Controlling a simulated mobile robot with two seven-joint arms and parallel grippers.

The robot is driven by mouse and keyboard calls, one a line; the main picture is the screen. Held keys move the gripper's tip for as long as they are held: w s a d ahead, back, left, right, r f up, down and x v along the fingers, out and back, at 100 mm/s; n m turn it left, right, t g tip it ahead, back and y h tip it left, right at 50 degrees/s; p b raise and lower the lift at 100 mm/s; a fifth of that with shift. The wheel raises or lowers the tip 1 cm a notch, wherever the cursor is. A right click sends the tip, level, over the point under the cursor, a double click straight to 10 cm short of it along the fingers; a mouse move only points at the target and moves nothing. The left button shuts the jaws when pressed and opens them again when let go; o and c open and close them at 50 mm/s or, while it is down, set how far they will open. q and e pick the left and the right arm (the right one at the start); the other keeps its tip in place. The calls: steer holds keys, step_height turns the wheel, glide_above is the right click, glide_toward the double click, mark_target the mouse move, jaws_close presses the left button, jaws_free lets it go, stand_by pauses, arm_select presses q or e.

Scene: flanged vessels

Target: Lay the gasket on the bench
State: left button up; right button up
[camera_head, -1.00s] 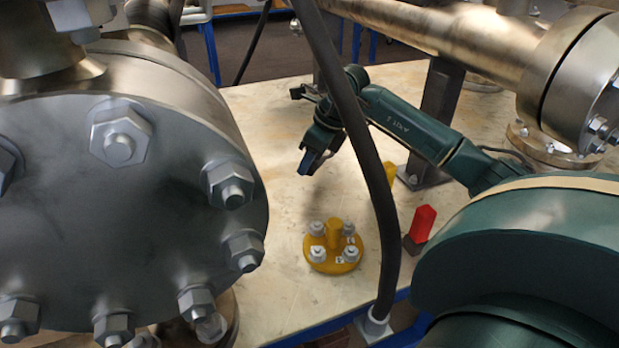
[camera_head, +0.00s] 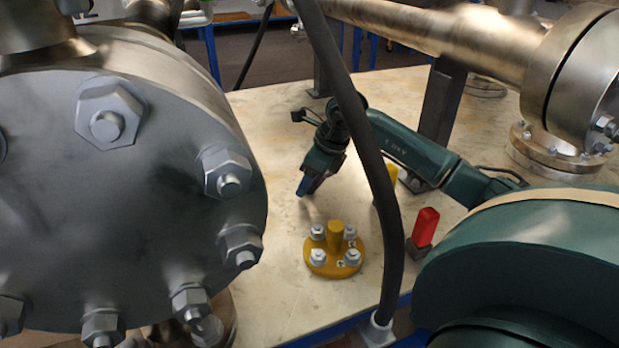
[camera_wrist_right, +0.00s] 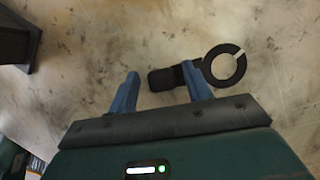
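The gasket (camera_wrist_right: 214,79) is a black ring with a tab and a dark block-like end. It shows in the right wrist view, beyond the fingertips and over the bench (camera_head: 268,215). One blue finger overlaps its tab. I cannot tell whether it touches the bench top. My right gripper (camera_head: 304,187) points down, low over the bench behind the yellow flange. Its fingers (camera_wrist_right: 163,82) stand apart with a gap between them, and neither is seen closed on the gasket. The gasket cannot be made out in the head view. My left gripper is not in view.
A yellow bolted flange (camera_head: 336,263) stands just in front of my right gripper. A red block (camera_head: 425,226) and a dark hose (camera_head: 372,170) are to its right. A large grey flanged vessel (camera_head: 120,190) fills the left. Bare bench lies between.

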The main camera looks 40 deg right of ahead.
steer(key=shift+r, duration=0.1)
steer(key=p+v, duration=0.2)
steer(key=v, duration=0.5)
steer(key=shift+r, duration=0.25)
steer(key=shift+s, duration=0.1)
stand_by(0.3)
